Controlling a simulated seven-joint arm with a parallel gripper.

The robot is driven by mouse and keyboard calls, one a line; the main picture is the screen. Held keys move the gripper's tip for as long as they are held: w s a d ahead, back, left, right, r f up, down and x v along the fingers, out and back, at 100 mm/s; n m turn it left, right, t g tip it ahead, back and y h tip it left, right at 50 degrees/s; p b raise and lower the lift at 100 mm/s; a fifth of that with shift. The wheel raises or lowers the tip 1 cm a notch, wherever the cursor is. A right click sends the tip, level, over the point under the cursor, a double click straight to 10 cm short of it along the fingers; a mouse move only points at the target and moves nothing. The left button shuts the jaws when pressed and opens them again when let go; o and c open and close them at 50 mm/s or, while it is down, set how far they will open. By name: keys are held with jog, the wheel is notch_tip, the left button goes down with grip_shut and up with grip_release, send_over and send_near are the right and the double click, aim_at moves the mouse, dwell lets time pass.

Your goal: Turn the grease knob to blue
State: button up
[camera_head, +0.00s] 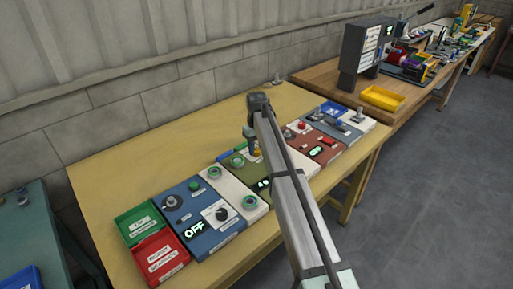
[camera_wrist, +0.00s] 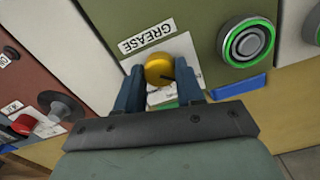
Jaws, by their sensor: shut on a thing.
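The grease knob (camera_wrist: 158,68) is a round yellow knob on a green panel (camera_wrist: 205,30), on a white plate beside the "GREASE" label (camera_wrist: 146,38). A dark pointer line on it points toward the lower right of the wrist view. My gripper (camera_wrist: 160,82) has its two blue fingers on either side of the knob, shut on it. A green patch (camera_wrist: 165,103) shows on the plate between the fingers; I cannot make out a blue mark there. In the head view my gripper (camera_head: 252,142) is over the green panel, and a bit of the yellow knob (camera_head: 257,152) shows.
A green-ringed button (camera_wrist: 247,43) and a blue strip (camera_wrist: 240,87) are to the knob's right. A red-brown panel (camera_wrist: 45,60) with a grey knob (camera_wrist: 65,108) is to the left. In the head view, red (camera_head: 160,258) and green bins (camera_head: 138,222) stand at the bench's near left.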

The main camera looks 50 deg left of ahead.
aim_at(257, 149)
dwell(0.3)
jog(key=o, duration=1)
jog(key=shift+o, duration=0.2)
notch_tip(257, 149, up, 14)
jog(key=shift+f, duration=0.1)
dwell(0.5)
